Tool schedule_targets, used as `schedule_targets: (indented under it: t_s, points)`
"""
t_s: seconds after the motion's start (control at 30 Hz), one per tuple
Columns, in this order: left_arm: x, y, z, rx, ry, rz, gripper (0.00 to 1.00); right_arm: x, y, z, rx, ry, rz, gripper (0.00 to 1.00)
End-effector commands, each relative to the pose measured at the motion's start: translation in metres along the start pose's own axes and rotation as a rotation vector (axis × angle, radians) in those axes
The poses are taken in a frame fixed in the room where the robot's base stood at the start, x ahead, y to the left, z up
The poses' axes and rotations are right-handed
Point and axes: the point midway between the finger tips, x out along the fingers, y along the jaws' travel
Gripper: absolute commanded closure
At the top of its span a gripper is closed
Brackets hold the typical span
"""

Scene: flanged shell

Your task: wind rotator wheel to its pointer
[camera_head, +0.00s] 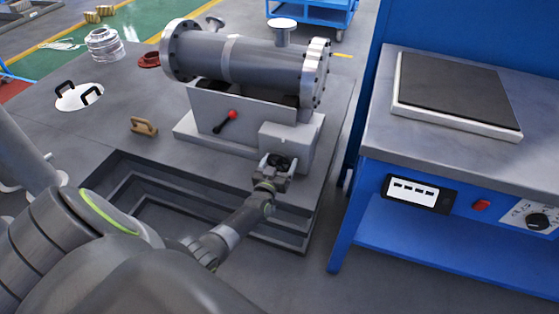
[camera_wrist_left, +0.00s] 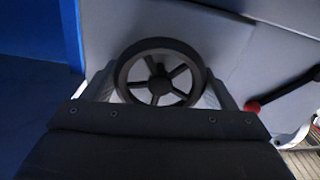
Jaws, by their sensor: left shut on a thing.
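The rotator wheel is a black spoked handwheel (camera_wrist_left: 159,86) on the grey drive box (camera_head: 288,140) at the right end of the rotator stand. My left gripper (camera_head: 277,163) is at the wheel. In the left wrist view its two fingers (camera_wrist_left: 158,92) stand on either side of the rim, shut on the wheel. In the head view the gripper mostly hides the wheel. A grey flanged shell (camera_head: 250,62) lies on its side on the rotator above. I cannot make out a pointer in either view. My right gripper is not in view.
A lever with a red knob (camera_head: 232,115) sticks out of the stand left of the wheel. A recessed step pit (camera_head: 200,200) lies in front. A blue workbench (camera_head: 378,130) stands close on the right. A wooden handle (camera_head: 144,126) lies on the left deck.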

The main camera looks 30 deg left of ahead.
Motion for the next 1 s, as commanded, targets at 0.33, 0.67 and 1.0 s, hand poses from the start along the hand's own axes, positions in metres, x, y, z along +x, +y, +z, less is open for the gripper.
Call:
schedule_targets:
  t_s: [0.33,0.67,1.0]
  points:
    - [-0.001,0.0,0.001,0.096,-0.003,-0.001,0.44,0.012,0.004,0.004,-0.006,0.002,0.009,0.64]
    - [-0.001,0.0,0.001,0.104,-0.002,-0.001,0.44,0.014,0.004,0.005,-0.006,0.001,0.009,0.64]
    - [0.0,0.0,0.001,0.103,-0.001,0.0,0.01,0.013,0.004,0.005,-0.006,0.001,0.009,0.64]
